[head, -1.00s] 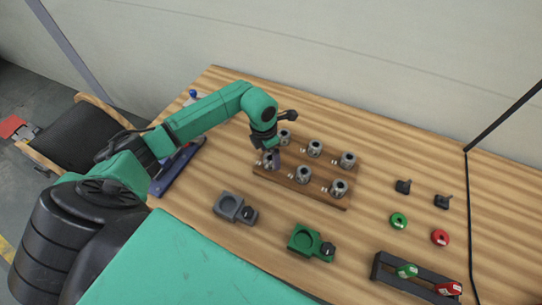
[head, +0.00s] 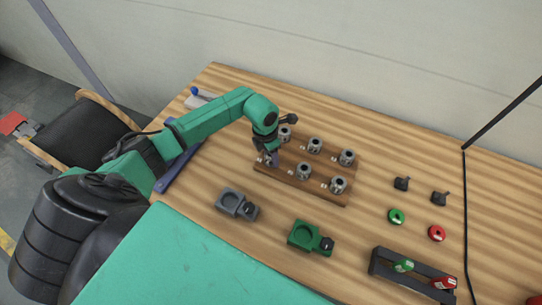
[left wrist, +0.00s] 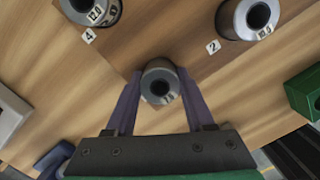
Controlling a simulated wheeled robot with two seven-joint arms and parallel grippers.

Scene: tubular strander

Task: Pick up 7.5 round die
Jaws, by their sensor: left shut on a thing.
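My left gripper (head: 272,158) is at the near left corner of the wooden die board (head: 318,194). In the left wrist view its two fingers (left wrist: 160,95) are shut on a grey round die (left wrist: 160,72) with a dark centre hole. The die's face has a small mark that looks like 7.5. In the head view the fingers mostly hide this die. I cannot tell whether it still touches the board. My right gripper is not in view.
Other grey dies stand on the board, such as one at the front right (head: 338,185) and one at the front middle (head: 303,172). A grey fixture (head: 230,202) and a green fixture (head: 302,236) lie in front. A dark rack (head: 420,280) is at the right.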

